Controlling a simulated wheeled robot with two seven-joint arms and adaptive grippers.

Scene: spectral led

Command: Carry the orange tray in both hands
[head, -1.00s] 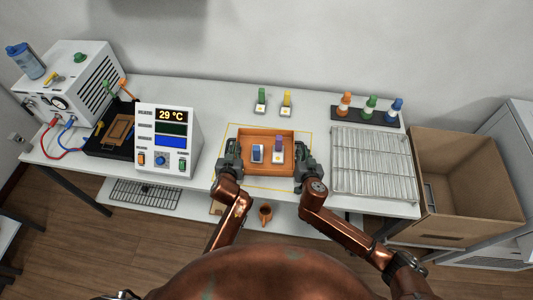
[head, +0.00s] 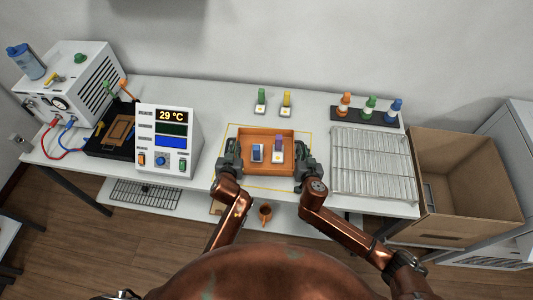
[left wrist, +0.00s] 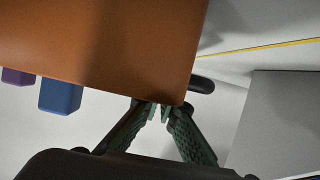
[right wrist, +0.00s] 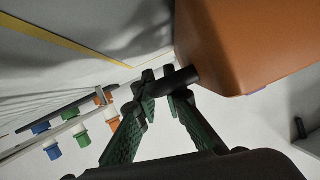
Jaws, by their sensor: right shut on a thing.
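The orange tray (head: 267,170) is level at the table's front, carrying a blue-topped block (head: 257,153) and a purple-topped block (head: 278,150). My left gripper (head: 231,163) is at its left end. In the left wrist view the left fingertips (left wrist: 160,111) lie close together at the tray's lower edge; the tray partly hides them and a dark handle (left wrist: 203,85), so their hold is unclear. My right gripper (head: 302,163) is at the right end. In the right wrist view its fingers (right wrist: 166,85) are shut on the tray's dark handle (right wrist: 184,78).
A display box (head: 165,140) reading 29 °C stands left of the tray. A wire rack (head: 372,165) lies close on the right, with an open cardboard box (head: 455,230) beyond it. Yellow lines mark the table around the tray.

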